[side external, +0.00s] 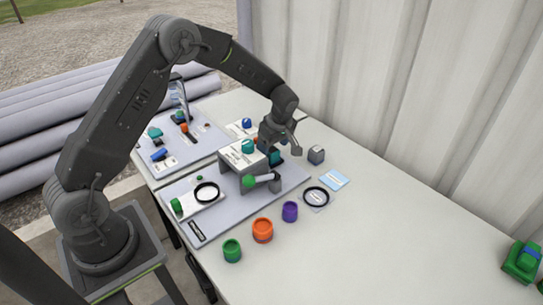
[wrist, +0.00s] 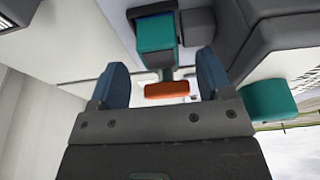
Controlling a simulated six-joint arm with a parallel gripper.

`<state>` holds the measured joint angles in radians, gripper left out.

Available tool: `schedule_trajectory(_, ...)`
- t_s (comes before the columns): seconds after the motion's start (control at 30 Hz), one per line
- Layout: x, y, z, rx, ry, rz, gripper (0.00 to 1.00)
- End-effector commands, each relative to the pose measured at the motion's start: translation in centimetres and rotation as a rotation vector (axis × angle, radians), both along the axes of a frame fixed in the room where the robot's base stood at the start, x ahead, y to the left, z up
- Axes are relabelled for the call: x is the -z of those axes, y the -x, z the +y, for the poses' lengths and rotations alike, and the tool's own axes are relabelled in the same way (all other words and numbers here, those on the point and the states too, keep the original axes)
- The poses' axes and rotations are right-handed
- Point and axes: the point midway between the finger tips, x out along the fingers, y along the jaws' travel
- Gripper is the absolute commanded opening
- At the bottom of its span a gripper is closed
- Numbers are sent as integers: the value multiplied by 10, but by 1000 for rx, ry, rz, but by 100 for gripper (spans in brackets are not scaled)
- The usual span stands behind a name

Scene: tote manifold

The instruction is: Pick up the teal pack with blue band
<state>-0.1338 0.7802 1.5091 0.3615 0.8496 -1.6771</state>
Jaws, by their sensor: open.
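A teal block with a dark blue band (wrist: 155,34) shows in the upper middle of the wrist view, beyond and between my fingers. In the side external view a teal shape (side external: 277,158) sits just below my gripper, partly hidden by the grey fixture; I cannot make out its band there. My gripper (side external: 284,149) points down beside the fixture; in the wrist view its two blue fingers (wrist: 162,78) are apart with nothing between their pads. The block is apart from the fingers.
The grey fixture (side external: 234,157) stands close left of my gripper, with a teal knob (side external: 248,146) on top. A grey block (side external: 316,155) is close right. Green, orange (side external: 262,230) and purple (side external: 290,211) pots stand in front. The table's right side is mostly clear; a corrugated wall (side external: 420,90) rises behind.

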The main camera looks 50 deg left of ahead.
Motion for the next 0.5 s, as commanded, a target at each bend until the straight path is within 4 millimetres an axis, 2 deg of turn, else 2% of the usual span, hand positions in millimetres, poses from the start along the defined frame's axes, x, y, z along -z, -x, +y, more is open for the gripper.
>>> schedule_trajectory(0.13, 12, 0, 4, -1, 0, 0, 72)
schedule_trajectory(0.37, 13, 0, 4, 0, 0, -1, 72)
schedule_trajectory(0.5, 13, 0, 4, 0, 0, -1, 60)
